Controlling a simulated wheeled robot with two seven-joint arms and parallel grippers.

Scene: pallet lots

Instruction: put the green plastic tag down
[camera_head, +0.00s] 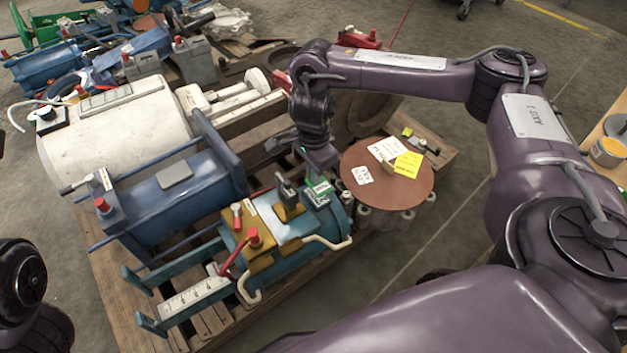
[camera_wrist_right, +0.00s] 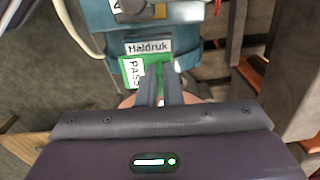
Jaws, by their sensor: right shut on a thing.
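The green plastic tag (camera_head: 320,187) has a white label, which reads "PASS" in the right wrist view (camera_wrist_right: 133,74). My right gripper (camera_head: 312,178) is shut on it; its two fingers are close together at the tag's edge in the wrist view (camera_wrist_right: 161,75). The tag is at the right end of the teal machine (camera_head: 290,250), just below a "Haldruk" nameplate (camera_wrist_right: 148,46) in the wrist view. I cannot tell whether the tag touches the machine. My left gripper is out of view.
A round reddish-brown disc (camera_head: 400,188) with white and yellow labels stands right of the gripper. A blue machine (camera_head: 172,205) and a white tank (camera_head: 115,135) share the wooden pallet to the left. More machinery lies behind. Grey floor (camera_head: 440,240) is clear at the right.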

